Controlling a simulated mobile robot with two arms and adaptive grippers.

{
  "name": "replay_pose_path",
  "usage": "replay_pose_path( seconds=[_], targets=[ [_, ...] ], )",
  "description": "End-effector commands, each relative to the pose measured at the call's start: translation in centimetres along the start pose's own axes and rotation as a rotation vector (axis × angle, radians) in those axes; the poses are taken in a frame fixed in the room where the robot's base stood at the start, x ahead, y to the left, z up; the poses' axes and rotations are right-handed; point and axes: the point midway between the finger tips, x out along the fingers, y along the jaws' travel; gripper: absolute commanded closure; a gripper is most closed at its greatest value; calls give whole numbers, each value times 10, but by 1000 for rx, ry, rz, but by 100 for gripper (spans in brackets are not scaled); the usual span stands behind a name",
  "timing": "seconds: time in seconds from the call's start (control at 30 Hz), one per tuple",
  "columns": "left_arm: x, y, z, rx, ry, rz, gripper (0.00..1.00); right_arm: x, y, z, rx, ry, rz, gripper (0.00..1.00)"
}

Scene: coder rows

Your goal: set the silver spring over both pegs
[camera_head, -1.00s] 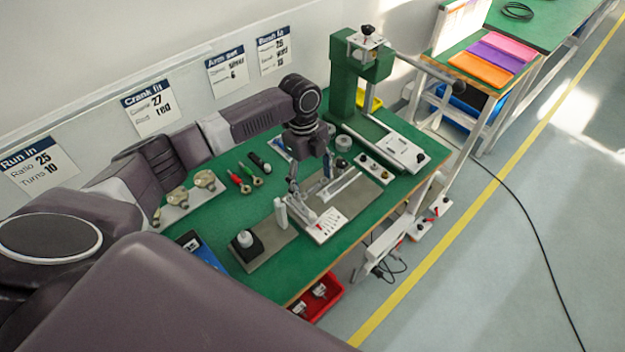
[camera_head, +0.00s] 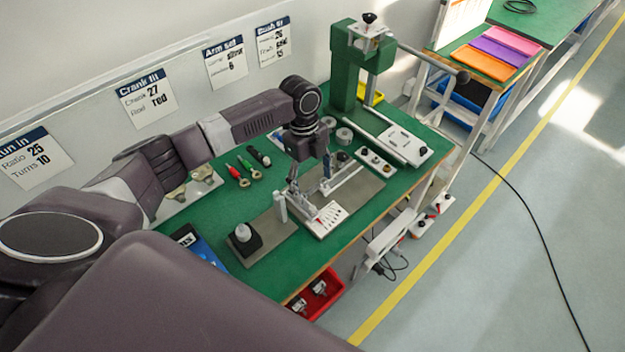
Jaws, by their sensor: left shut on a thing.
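My left gripper (camera_head: 309,180) hangs over the grey plate (camera_head: 362,194) of the fixture on the green bench, near its left end. Its fingers point down just behind a white card with dark marks (camera_head: 324,221). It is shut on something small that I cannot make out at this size. I cannot pick out the silver spring or the two pegs for certain; the gripper and fixture parts crowd that spot. A pale upright post (camera_head: 280,206) stands left of the fingers. My right gripper is not in view.
A black block with a white knob (camera_head: 244,238) stands front left. Red and green handled tools (camera_head: 243,171) lie behind. Grey rings (camera_head: 344,135) and a green press (camera_head: 345,68) stand at the back. A red bin (camera_head: 318,296) sits below the front edge.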

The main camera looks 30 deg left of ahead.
Motion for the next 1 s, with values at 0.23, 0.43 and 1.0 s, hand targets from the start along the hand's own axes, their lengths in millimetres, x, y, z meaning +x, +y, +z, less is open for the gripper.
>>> replay_pose_path(
  seconds=[0.23, 0.43, 1.0],
  targets=[
    [1, 0, 0, 0, 0, -1, 50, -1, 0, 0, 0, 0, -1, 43],
    [1, 0, 0, 0, 0, -1, 50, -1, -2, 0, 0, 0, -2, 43],
    [9, 0, 2, 1, 0, -1, 50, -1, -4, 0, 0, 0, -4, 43]
  ],
)
